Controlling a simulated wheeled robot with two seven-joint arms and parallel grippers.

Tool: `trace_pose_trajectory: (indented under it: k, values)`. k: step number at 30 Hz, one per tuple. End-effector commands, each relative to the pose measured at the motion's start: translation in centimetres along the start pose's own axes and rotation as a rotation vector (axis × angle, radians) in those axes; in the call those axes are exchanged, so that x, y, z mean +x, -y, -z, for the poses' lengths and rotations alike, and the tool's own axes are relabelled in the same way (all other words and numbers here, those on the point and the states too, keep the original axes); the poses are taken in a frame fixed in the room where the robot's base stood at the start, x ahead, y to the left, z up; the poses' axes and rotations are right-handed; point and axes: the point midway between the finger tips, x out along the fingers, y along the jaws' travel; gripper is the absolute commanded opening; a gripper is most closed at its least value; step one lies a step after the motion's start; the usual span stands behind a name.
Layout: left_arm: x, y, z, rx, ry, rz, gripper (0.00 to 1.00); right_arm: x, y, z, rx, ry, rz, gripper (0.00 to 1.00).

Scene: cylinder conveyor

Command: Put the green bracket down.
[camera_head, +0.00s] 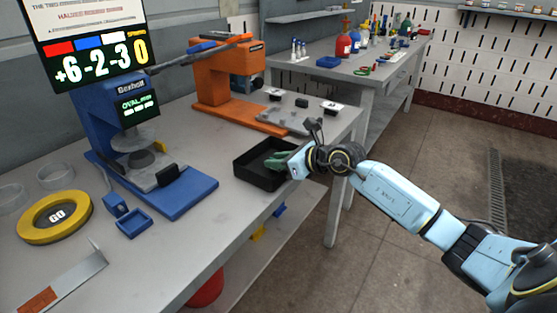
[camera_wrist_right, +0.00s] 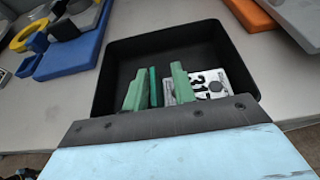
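My right gripper (camera_head: 276,161) reaches into the black tray (camera_head: 240,173) from the right in the head view. In the wrist view, its two green fingers (camera_wrist_right: 157,84) stand apart inside the tray. A thin, darker green piece (camera_wrist_right: 153,87), seemingly the green bracket, stands between them, nearer the left finger. A gap shows on its right, and the fingers do not look closed on it. Its lower part is hidden, so I cannot tell if it touches the tray floor. In the head view I cannot separate it from the fingers. My left gripper is out of view.
A white plate marked 317 (camera_wrist_right: 208,84) lies in the tray beside the right finger. A blue press (camera_head: 113,120) and an orange machine (camera_head: 217,80) stand on the grey table. A yellow ring (camera_head: 28,232) lies at left. The table's right edge is close to the tray.

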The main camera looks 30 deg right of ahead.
Motion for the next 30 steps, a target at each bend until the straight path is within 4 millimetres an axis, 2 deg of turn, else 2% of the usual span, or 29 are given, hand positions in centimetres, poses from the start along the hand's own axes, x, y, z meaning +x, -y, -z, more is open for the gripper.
trace_pose_trajectory:
  k: [6,11,15,21,30]
  values:
    - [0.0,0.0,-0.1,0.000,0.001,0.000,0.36,0.1,-0.1,0.3,0.001,-0.007,-0.003,0.27]
    - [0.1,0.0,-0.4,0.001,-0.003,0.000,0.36,-0.2,-0.1,-0.3,0.000,-0.007,-0.003,0.27]
    - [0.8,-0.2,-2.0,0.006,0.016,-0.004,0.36,-2.4,0.0,-0.1,-0.002,-0.010,-0.001,0.27]
    - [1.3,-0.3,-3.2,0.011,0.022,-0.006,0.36,-5.9,-0.1,-0.2,-0.003,-0.009,-0.001,0.27]
    - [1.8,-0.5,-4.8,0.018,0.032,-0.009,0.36,-10.1,-0.1,-0.2,0.001,-0.007,-0.002,0.27]
